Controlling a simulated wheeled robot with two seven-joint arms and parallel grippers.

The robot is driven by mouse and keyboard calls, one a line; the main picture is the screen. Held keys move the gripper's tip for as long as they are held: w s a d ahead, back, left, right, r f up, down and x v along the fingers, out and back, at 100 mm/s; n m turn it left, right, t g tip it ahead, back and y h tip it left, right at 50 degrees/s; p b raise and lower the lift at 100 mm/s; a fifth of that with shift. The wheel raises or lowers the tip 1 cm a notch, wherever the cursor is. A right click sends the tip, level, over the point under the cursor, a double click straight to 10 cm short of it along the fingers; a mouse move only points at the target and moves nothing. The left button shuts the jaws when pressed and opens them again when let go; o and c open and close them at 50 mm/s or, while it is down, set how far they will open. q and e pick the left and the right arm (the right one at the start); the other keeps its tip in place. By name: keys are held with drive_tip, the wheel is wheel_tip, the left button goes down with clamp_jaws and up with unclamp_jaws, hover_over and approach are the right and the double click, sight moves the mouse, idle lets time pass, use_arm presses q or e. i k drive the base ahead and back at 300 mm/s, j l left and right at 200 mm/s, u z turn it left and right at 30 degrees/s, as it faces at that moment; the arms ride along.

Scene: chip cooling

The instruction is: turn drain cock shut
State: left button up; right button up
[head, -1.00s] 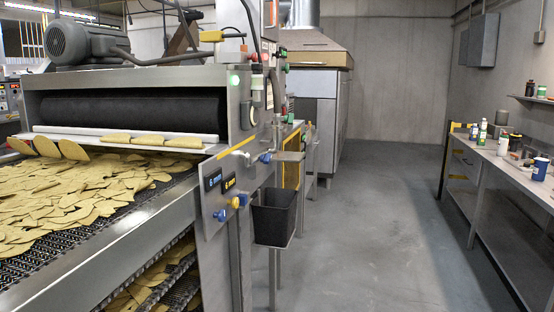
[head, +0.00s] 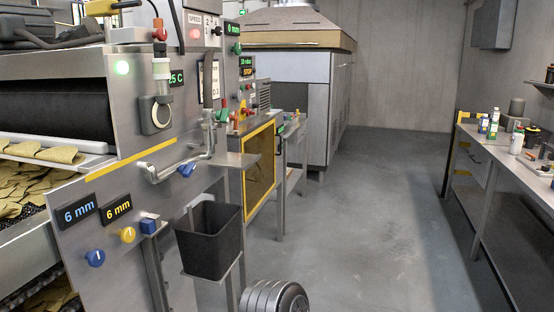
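A grey metal pipe (head: 168,172) runs along the near machine's side panel. A small blue handle (head: 187,170) sits beside it, above a black bin (head: 210,245). This looks like the drain cock, but no label shows, and I cannot tell whether it is open or shut. An orange-red handle (head: 159,31) and a green handle (head: 237,48) are higher up on the machine. Neither of my grippers is in view.
Blue (head: 95,258) and yellow (head: 127,235) knobs sit on the front panel. A ribbed grey round part (head: 274,299) shows at the bottom edge, possibly mine. The aisle floor (head: 370,220) is clear. A workbench (head: 500,155) with bottles stands right.

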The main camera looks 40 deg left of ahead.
sight(186, 171)
drive_tip(key=i+u, duration=0.1)
drive_tip(key=i, duration=0.3)
drive_tip(key=i+l+u, duration=0.1)
drive_tip(key=i, duration=0.35)
drive_tip(key=i+l+u, duration=0.1)
drive_tip(key=i, duration=0.3)
drive_tip(key=i+l+u, duration=0.2)
drive_tip(key=i+u, duration=0.15)
drive_tip(key=u, duration=0.15)
drive_tip(key=i+l+u, duration=0.3)
drive_tip(key=u, duration=0.15)
drive_tip(key=i+l+u, duration=0.2)
drive_tip(key=l+u, duration=0.3)
drive_tip(key=i+l+u, duration=0.2)
drive_tip(key=l+u, duration=0.25)
drive_tip(key=i+l+u, duration=0.1)
drive_tip(key=l+u, duration=0.15)
drive_tip(key=l, duration=0.15)
